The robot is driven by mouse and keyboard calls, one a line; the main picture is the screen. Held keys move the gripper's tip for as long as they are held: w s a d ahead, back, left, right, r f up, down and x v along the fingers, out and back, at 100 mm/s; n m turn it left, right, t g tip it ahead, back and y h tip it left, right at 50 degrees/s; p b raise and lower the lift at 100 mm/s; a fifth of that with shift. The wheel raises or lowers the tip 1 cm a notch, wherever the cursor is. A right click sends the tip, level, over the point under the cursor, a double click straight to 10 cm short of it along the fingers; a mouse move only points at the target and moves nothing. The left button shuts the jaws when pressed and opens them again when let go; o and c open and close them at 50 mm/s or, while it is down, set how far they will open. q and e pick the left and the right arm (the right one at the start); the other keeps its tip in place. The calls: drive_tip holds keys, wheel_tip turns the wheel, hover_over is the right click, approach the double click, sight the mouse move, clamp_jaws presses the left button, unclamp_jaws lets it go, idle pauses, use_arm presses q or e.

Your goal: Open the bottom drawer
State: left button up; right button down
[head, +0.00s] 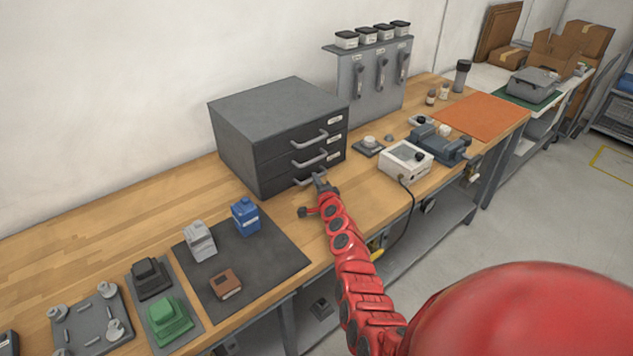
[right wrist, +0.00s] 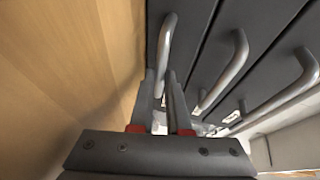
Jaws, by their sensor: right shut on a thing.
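The dark grey drawer cabinet (head: 275,105) stands on the wooden workbench, with three stacked drawers and curved metal handles. The bottom drawer (head: 272,186) looks flush with the cabinet front. My right gripper (head: 321,183) is at the bottom drawer's handle (head: 303,182), its arm reaching up from the lower right. In the right wrist view the cabinet front appears turned sideways. There the gripper's two fingers (right wrist: 166,98) are shut on the bottom handle (right wrist: 167,40), and partly hide it. My left gripper is not in view.
The middle handle (right wrist: 228,72) and top handle (right wrist: 290,97) are close beside the right gripper. A dark mat (head: 265,265) with a blue item (head: 245,217) lies left of the arm. A white box device (head: 405,160) stands to the right. Bare wood lies before the cabinet.

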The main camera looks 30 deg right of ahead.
drive_tip(key=shift+s, duration=0.1)
drive_tip(key=shift+s, duration=0.2)
drive_tip(key=s, duration=0.2)
drive_tip(key=s+p, duration=0.1)
drive_tip(key=s, duration=0.5)
drive_tip(key=shift+d+p, duration=0.35)
drive_tip(key=s, duration=0.3)
drive_tip(key=s+b, duration=0.1)
drive_tip(key=s, duration=0.6)
drive_tip(key=shift+d+b, duration=0.4)
drive_tip(key=c, duration=1.2)
unclamp_jaws()
drive_tip(key=shift+o, duration=0.2)
drive_tip(key=shift+s, duration=0.15)
